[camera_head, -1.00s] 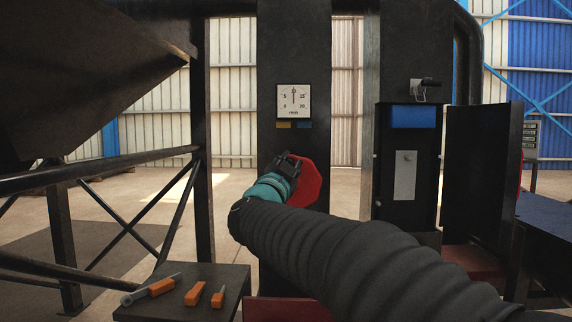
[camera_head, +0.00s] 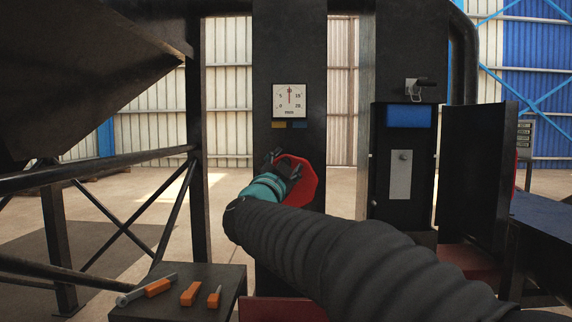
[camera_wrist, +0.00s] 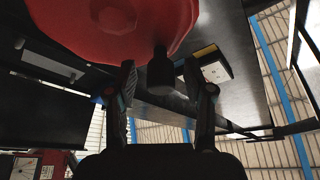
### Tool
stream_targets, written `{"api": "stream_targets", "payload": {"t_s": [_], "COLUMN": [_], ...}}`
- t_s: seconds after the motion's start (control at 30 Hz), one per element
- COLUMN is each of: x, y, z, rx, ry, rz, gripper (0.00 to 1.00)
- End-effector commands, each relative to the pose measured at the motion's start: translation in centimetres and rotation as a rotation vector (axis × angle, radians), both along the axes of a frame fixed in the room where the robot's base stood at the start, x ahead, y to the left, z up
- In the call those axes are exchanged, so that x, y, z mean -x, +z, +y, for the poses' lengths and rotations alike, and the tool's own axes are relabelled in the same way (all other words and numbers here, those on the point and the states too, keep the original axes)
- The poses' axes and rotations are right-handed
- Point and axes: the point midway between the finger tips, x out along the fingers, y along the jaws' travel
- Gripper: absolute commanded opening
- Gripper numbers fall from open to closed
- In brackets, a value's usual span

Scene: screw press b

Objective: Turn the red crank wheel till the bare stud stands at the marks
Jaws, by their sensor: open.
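The red crank wheel (camera_head: 305,181) is on the front of the dark column, partly hidden behind my gripper. In the wrist view the wheel (camera_wrist: 105,22) fills the upper left, and a short black peg (camera_wrist: 160,74) stands out from near its rim. My gripper (camera_head: 279,163) is at the wheel's left side. In the wrist view my gripper (camera_wrist: 160,82) is open, with one finger on each side of the peg and gaps visible. I cannot tell whether this peg is the bare stud, and I cannot make out the marks on the wheel.
A dial gauge (camera_head: 289,101) sits above the wheel, over a yellow plate (camera_head: 279,125) and a blue plate. A small dark table (camera_head: 220,302) at lower left holds orange-handled tools (camera_head: 190,293). A black railing (camera_head: 110,165) stands left, a cabinet (camera_head: 403,150) right.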

Motion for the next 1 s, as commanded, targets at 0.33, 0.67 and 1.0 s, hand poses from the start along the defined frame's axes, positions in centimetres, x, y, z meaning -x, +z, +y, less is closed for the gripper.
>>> {"api": "stream_targets", "payload": {"t_s": [0.33, 0.67, 1.0], "x": [5.0, 9.8, 10.8], "y": [-1.5, -3.2, -3.6], "z": [1.5, 2.9, 3.1], "rx": [-0.001, -0.001, -0.001], "ry": [0.004, 0.002, -0.001], "rz": [-0.001, 0.0, -0.001], "gripper": [0.52, 0.52, 0.52]}}
